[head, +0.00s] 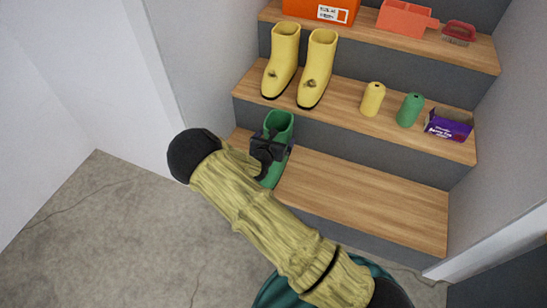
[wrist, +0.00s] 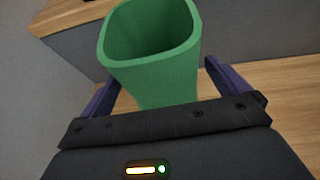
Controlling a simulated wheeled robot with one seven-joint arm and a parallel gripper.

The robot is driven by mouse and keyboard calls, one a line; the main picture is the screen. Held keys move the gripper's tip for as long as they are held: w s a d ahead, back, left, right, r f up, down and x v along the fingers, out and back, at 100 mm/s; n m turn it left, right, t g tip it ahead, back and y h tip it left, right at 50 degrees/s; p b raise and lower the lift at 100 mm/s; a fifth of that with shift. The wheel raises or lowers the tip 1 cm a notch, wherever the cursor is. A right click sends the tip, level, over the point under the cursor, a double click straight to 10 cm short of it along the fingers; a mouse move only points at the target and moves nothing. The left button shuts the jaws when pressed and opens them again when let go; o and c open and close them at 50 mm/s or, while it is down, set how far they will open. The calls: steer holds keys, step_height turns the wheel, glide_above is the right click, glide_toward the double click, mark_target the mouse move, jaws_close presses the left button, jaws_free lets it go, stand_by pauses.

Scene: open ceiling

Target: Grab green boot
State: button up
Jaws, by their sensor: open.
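The green boot (head: 279,124) stands on the lowest wooden step, at its left end, in the head view. My gripper (head: 270,150) is at the boot and hides part of its shaft. In the wrist view, the boot's open top (wrist: 152,35) rises between the two purple fingers of my gripper (wrist: 162,88). The fingers are open, one on each side of the boot shaft. I cannot tell whether either finger touches it. The boot's lower part is hidden in the wrist view.
A pair of yellow boots (head: 300,68) stands on the step above. A yellow bottle (head: 373,99), a green bottle (head: 410,110) and a purple box (head: 449,125) stand to their right. The lowest step (head: 365,195) is bare to the right. A wall (head: 208,70) borders the left.

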steer(key=c, duration=1.5)
steer(key=shift+r, duration=0.15)
step_height(320, 180, up, 28)
steer(key=p, duration=1.3)
